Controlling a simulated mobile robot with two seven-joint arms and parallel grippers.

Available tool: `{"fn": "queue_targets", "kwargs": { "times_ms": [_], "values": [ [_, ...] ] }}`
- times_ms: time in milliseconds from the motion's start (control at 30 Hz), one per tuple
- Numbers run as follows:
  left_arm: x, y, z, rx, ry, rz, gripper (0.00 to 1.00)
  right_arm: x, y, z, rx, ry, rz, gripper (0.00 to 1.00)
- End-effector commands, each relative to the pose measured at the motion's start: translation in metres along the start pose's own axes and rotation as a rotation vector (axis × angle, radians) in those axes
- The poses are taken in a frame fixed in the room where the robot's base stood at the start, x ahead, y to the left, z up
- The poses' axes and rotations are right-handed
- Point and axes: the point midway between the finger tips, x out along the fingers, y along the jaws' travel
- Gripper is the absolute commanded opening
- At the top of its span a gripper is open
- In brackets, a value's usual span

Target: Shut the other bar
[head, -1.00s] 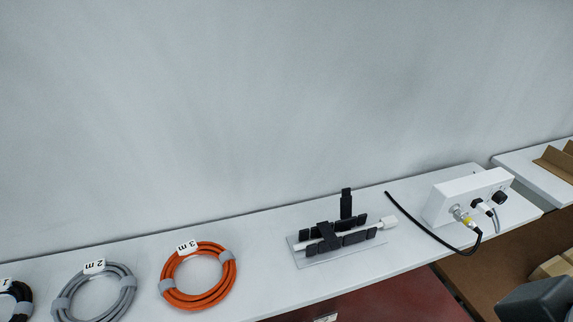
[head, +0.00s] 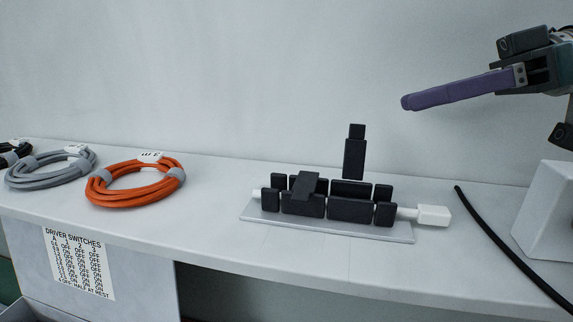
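A fixture with several black blocks stands on a light grey plate (head: 390,236) on the white shelf. One black bar (head: 304,187) lies down across the blocks on the left part. The other black bar (head: 355,153) stands upright behind the right part. A white rod runs between the blocks and ends in a white connector (head: 433,216) on the right. My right gripper (head: 408,102) is at the upper right, its purple finger pointing left, above and to the right of the upright bar and apart from it. The fingers are seen edge-on, so their gap is hidden. My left gripper is out of view.
An orange cable coil (head: 125,197) and a grey coil (head: 40,180) lie on the shelf at left, with a black one beyond. A black cable (head: 500,247) and a white box (head: 548,218) are at right. A driver switches label (head: 80,265) is on the shelf's front.

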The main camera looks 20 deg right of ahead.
Motion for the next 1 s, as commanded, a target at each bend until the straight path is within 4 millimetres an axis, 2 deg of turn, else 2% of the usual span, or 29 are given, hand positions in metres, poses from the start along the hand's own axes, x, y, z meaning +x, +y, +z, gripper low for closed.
{"fn": "queue_targets", "kwargs": {
  "times_ms": [67,167,267,400,633,800,1000],
  "values": [
    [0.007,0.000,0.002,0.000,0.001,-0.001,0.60,-0.010,0.002,0.009,0.029,-0.037,-0.007,0.36],
    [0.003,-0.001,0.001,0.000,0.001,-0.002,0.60,-0.010,0.000,0.010,0.047,-0.053,-0.016,0.36],
    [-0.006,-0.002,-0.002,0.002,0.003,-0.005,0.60,0.004,-0.002,0.008,0.048,-0.053,-0.020,0.36],
    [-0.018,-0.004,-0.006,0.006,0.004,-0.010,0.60,0.031,-0.003,0.008,0.048,-0.050,-0.022,0.36],
    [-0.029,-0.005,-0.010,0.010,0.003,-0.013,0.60,0.071,-0.003,0.011,0.047,-0.049,-0.020,0.36],
    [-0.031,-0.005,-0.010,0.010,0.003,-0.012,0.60,0.083,-0.003,0.013,0.045,-0.050,-0.018,0.36],
    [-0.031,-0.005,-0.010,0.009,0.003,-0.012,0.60,0.085,-0.003,0.015,0.044,-0.051,-0.017,0.36]
  ]
}}
